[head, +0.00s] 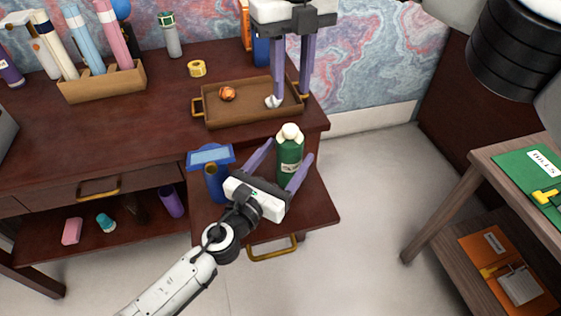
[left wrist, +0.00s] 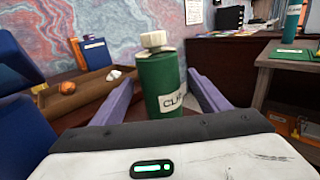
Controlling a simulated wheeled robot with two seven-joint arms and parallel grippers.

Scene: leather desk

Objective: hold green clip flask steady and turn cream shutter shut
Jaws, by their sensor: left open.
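My left gripper (head: 281,160) is open, with one finger on each side of the flask body; contact is not clear. My right gripper (head: 290,98) is open and empty, pointing down over the brown tray, behind the flask.
The brown tray (head: 240,120) on the desk holds an orange ball (head: 227,94) and a small white thing (head: 272,102). A blue container (head: 214,185) stands close left of the flask. A side table (head: 475,165) is at the right, with clear floor between.

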